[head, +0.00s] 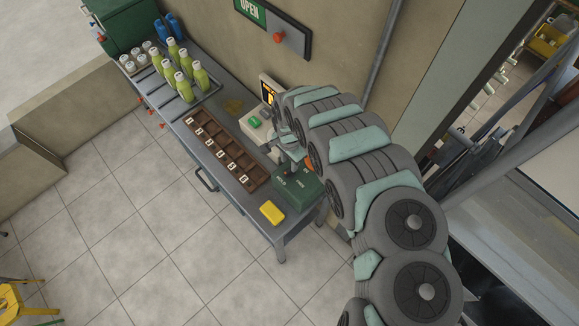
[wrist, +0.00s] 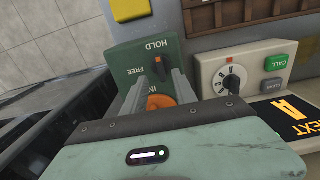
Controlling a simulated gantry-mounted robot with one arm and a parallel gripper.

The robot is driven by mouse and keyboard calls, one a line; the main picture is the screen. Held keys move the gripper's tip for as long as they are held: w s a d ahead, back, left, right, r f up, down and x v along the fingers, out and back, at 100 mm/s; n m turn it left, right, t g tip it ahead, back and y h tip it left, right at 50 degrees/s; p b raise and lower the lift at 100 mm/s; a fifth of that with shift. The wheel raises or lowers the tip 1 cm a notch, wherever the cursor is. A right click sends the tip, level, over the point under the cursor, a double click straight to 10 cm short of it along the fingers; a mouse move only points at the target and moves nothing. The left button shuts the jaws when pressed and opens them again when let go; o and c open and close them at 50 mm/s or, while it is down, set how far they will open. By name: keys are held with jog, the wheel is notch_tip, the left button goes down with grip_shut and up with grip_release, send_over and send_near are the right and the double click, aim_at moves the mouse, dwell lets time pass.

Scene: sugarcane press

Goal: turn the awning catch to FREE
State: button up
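The dark green catch box (wrist: 125,58) bears the words HOLD, FREE and a third label partly hidden, starting "IN". A small black lever (wrist: 157,64) with an orange mark stands on its face below HOLD; its exact setting is hard to read. My gripper (wrist: 158,80) reaches over the box face, fingers apart either side of the lever, with no clear contact. In the head view the green box (head: 297,193) sits at the bench's near end, with my gripper (head: 290,165) just behind it.
A cream panel (wrist: 205,75) with a dial and green CALL button stands right of the box. On the bench are a yellow block (head: 271,212), a brown compartment tray (head: 222,152) and several green bottles (head: 180,70). The floor in front is clear.

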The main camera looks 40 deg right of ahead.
aim_at(289, 169)
notch_tip(289, 169, down, 4)
jog(key=shift+w+r, duration=0.1)
jog(key=shift+r, duration=0.05)
jog(key=shift+f, duration=0.75)
jog(key=shift+c, duration=0.5)
grip_shut()
